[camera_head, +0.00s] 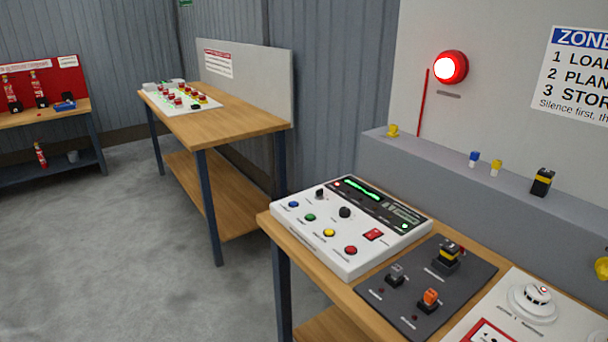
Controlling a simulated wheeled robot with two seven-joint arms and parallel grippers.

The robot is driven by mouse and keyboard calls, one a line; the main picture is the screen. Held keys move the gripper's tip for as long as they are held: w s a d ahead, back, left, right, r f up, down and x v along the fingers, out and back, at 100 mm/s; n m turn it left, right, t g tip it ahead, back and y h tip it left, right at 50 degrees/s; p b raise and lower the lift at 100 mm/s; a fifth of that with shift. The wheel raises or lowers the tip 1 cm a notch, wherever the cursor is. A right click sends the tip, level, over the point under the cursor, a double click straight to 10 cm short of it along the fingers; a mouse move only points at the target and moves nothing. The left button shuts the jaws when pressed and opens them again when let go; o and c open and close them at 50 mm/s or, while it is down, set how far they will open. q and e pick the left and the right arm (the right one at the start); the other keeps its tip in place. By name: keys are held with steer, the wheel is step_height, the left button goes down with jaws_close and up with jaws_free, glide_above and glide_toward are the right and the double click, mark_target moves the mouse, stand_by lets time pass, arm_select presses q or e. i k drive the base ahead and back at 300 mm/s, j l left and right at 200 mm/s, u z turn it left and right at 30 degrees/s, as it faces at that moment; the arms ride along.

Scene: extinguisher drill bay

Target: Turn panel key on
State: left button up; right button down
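A white control panel (318,258) lies on the near wooden table. It has blue, green, yellow and red round buttons along its left and front side. A small dark key-like switch (319,193) stands near its back left, and a black round knob (344,212) is near its middle; the view is too small to tell their positions or which is the key. A red switch (373,235) is at the right. A dark strip on the panel shows a lit green bar (361,189) and a small display (405,212). Neither of my grippers is in view.
A dark board (419,302) with several small modules and a white board with a detector (537,300) lie right of the panel. A grey ledge (455,178) holds small blocks behind. A red lamp (451,67) glows on the wall. Floor at left is clear.

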mark_target(320, 192)
steer(key=i+j, duration=0.35)
steer(key=i+j+z, duration=0.1)
steer(key=i+j, duration=0.3)
steer(key=j, duration=0.1)
